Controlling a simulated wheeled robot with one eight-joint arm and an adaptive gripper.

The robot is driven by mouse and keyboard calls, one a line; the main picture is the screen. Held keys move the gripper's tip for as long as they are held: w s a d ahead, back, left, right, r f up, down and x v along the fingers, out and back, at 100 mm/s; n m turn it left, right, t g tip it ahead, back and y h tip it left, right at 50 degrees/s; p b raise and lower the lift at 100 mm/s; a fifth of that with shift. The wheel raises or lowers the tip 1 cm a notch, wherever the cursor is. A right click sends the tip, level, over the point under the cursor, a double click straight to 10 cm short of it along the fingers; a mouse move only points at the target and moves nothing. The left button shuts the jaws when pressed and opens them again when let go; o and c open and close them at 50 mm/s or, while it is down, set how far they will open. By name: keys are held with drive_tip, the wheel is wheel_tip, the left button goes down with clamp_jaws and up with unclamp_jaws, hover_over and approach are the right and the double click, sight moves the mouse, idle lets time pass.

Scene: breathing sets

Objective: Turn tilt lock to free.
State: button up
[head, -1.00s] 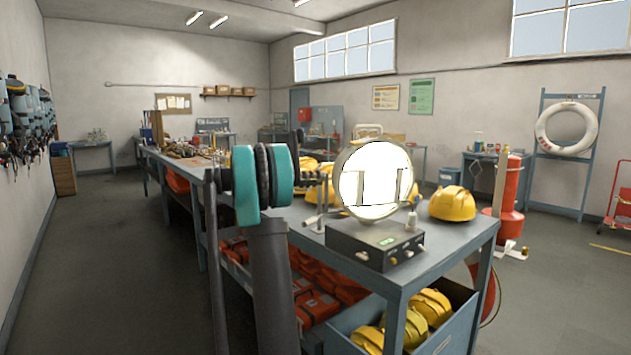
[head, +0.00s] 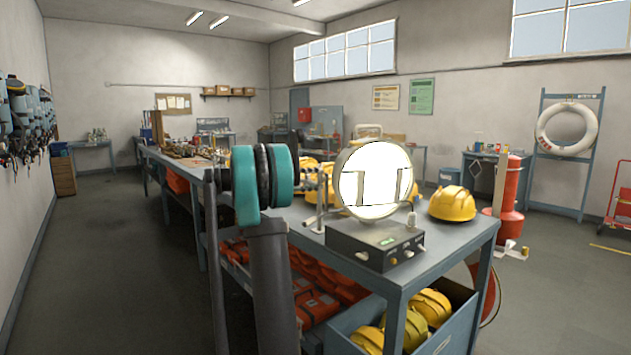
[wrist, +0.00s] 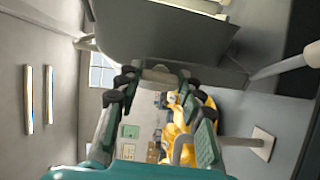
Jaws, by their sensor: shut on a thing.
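A round lamp (head: 374,178) with a glowing white face stands on a dark box (head: 375,243) with several knobs at the bench's near end. My gripper (wrist: 160,84) is at the lamp's left rear side, mostly hidden behind my arm in the head view. In the wrist view the grey lamp housing (wrist: 160,32) fills the top, and both fingers reach toward it. The fingertips are closed on a small grey piece at the housing, seemingly the tilt lock (wrist: 160,73). Its setting cannot be read.
The blue-grey bench (head: 440,250) bears yellow helmets (head: 452,204) beside and behind the lamp. More helmets lie in the crate (head: 455,335) below. A red cylinder (head: 513,200) stands to the right. The floor at left is clear.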

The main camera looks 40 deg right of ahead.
drive_tip(key=shift+n, duration=0.4)
drive_tip(key=o, duration=1.2)
drive_tip(key=shift+c, duration=0.2)
drive_tip(key=v, duration=1.2)
drive_tip(key=shift+f, duration=0.1)
